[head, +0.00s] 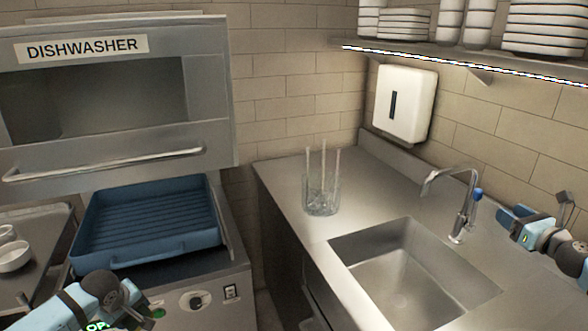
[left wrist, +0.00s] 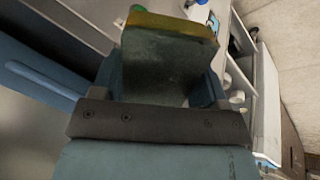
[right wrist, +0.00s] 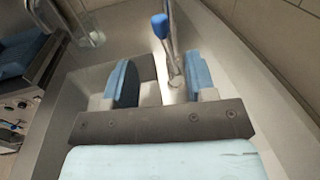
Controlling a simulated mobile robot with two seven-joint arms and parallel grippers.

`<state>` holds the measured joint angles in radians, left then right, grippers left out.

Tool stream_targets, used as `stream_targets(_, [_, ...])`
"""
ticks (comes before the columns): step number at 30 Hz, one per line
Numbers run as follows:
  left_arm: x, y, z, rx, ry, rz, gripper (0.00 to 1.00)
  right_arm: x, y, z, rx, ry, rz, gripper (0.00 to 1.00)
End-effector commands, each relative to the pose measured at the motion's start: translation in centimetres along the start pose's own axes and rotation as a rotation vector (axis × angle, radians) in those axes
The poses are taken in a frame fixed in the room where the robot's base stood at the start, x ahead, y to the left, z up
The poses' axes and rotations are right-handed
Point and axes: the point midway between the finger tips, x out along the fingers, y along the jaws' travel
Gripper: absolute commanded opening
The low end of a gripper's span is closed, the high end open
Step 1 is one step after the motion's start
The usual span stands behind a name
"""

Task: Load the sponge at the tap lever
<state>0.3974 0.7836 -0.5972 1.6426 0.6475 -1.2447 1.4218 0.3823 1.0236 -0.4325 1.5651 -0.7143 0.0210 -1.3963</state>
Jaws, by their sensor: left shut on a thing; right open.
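The steel tap (head: 462,205) stands behind the sink, with its blue-tipped lever (head: 477,194) on its right side. In the right wrist view the blue lever tip (right wrist: 159,26) shows ahead of my right gripper (right wrist: 161,78). That gripper is open and empty, its fingers apart; in the head view it (head: 516,216) is right of the tap, not touching it. My left gripper (left wrist: 160,88) is shut on the sponge (left wrist: 168,52), a dark green block with a yellowish edge. In the head view my left arm is at the lower left, and the sponge is not visible there.
A steel sink (head: 415,285) is set in the counter. A glass (head: 321,195) with several sticks stands left of it. A blue rack (head: 145,250) sits under the raised dishwasher hood (head: 120,150). White bowls (head: 14,256) are at the far left. A dispenser (head: 404,104) hangs behind.

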Motion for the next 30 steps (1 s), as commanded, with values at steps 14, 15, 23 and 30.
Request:
stream_targets(14, [-1.4, 0.4, -0.4, 0.000, 0.000, 0.000, 0.49, 8.0, 0.1, 0.3, 0.002, -0.004, 0.000, 0.51])
stream_targets(15, [-1.5, 0.5, -0.4, 0.000, 0.000, 0.000, 0.49, 8.7, 0.1, 0.3, 0.003, -0.002, 0.000, 0.51])
stream_targets(23, [-1.6, 0.5, -0.4, 0.000, 0.000, 0.000, 0.49, 11.3, 0.1, 0.1, 0.001, -0.002, 0.000, 0.51])
stream_targets(30, [-1.6, 0.5, -0.4, 0.000, 0.000, 0.000, 0.49, 11.6, 0.1, 0.0, 0.000, 0.000, 0.000, 0.51])
